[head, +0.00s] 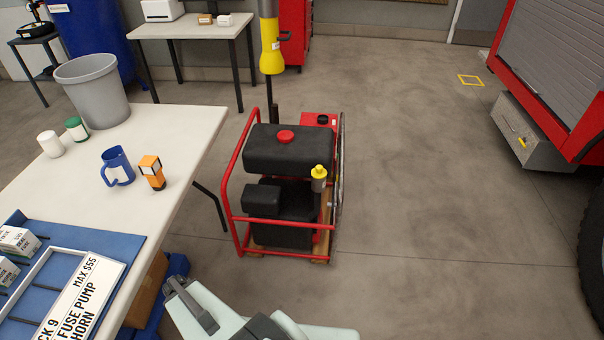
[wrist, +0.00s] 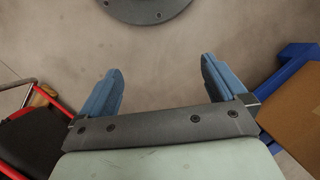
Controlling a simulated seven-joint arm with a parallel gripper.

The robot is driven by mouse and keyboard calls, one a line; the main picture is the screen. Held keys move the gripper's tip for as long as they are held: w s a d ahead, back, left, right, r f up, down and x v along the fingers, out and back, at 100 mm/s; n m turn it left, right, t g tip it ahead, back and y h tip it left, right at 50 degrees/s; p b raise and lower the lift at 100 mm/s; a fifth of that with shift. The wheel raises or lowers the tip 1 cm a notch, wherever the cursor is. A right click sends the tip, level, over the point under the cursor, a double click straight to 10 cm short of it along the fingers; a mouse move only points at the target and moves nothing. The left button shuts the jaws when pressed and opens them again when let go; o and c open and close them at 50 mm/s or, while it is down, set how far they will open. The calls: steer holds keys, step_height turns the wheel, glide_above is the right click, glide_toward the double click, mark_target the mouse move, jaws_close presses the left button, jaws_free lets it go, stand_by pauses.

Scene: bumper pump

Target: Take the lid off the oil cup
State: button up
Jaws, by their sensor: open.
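The oil cup (head: 318,186) looks like the small grey cylinder at the right side of the red-framed pump unit. Its yellow lid (head: 319,171) sits on top with a small knob. The cup is not identifiable in the wrist view. My gripper (wrist: 162,66) is open and empty, with its two blue fingers apart over bare floor. It is clear of the lid. Part of my pale arm shows at the bottom of the head view, nearer than the pump. The fingers cannot be made out there.
The pump's red tube frame (head: 228,185) surrounds a black tank with a red cap (head: 285,136); it also shows at the wrist view's left edge (wrist: 12,92). A white table (head: 80,190) with a mug and bin stands left. A cardboard box (wrist: 294,115) is at right. Floor right of the pump is clear.

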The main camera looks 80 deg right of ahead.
steer(key=s+d+r+m+t, duration=0.1)
steer(key=d+r+m, duration=0.1)
steer(key=d, duration=0.6)
steer(key=d+r+m+t, duration=0.1)
steer(key=d+r+m, duration=0.15)
steer(key=d, duration=0.65)
steer(key=m+t+h, duration=0.1)
steer(key=m+h, duration=0.3)
steer(key=m, duration=0.2)
glide_toward(319, 167)
steer(key=f, duration=0.3)
steer(key=d+f, duration=0.1)
steer(key=f, duration=0.6)
steer(key=shift+s+d+f, duration=0.15)
steer(key=shift+s+f, duration=0.05)
steer(key=c, duration=1.1)
